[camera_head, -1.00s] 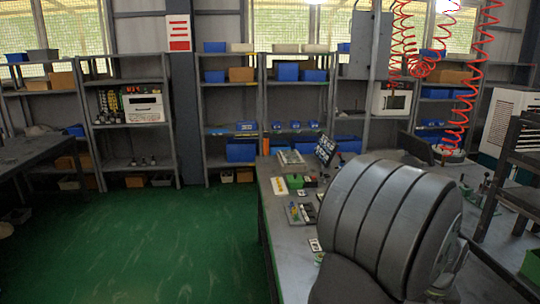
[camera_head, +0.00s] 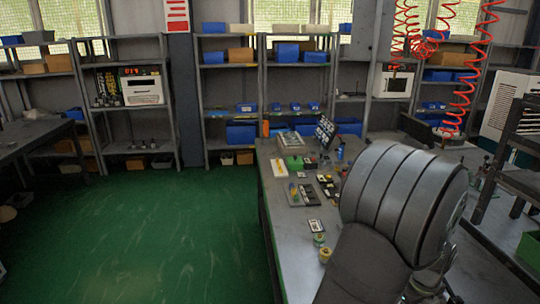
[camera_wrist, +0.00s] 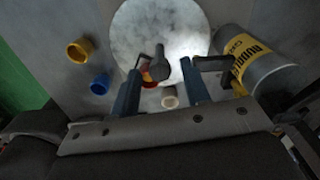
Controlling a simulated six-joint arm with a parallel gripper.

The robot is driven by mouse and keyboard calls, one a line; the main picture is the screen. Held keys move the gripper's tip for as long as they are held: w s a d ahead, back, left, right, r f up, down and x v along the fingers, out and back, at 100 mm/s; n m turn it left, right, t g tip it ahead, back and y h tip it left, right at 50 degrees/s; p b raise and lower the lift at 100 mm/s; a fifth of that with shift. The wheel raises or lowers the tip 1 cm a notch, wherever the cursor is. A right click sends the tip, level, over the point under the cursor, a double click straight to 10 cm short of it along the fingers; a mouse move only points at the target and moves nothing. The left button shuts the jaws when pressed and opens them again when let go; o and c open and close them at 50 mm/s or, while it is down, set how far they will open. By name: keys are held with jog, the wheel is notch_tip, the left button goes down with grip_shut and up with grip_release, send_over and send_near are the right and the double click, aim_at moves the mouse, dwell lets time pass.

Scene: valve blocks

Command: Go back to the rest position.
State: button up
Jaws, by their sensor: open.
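My gripper (camera_wrist: 161,84) is open in the wrist view, with two blue fingers pointing at the bench. A dark knobbed part (camera_wrist: 160,66) shows between the fingertips, with a red and yellow piece (camera_wrist: 148,78) beside it. I cannot tell how far below the fingers they are. A cream ring-shaped piece (camera_wrist: 169,97) shows lower between the fingers. Nothing is clearly gripped. In the head view my bent grey arm fills the right foreground and hides the gripper.
A pale round disc (camera_wrist: 160,28) lies ahead of the fingers. A yellow cup (camera_wrist: 80,50) and a blue cup (camera_wrist: 100,84) are left, a yellow-labelled can (camera_wrist: 250,60) right. The bench (camera_head: 290,262) holds trays and small parts. Shelves (camera_head: 232,105) stand behind; green floor is clear at left.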

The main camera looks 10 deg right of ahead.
jog(key=shift+n, duration=1.3)
jog(key=shift+o, duration=0.3)
jog(key=o, duration=1)
jog(key=shift+o, duration=1)
jog(key=shift+m, duration=0.6)
jog(key=r, duration=0.4)
jog(key=shift+s+d+r, duration=0.15)
jog(key=shift+s+r, duration=0.1)
jog(key=shift+s, duration=0.15)
notch_tip(320, 180, up, 8)
jog(key=s+a+m, duration=0.2)
jog(key=s+m, duration=0.1)
notch_tip(320, 180, down, 10)
jog(key=shift+a, duration=0.2)
jog(key=shift+r, duration=0.15)
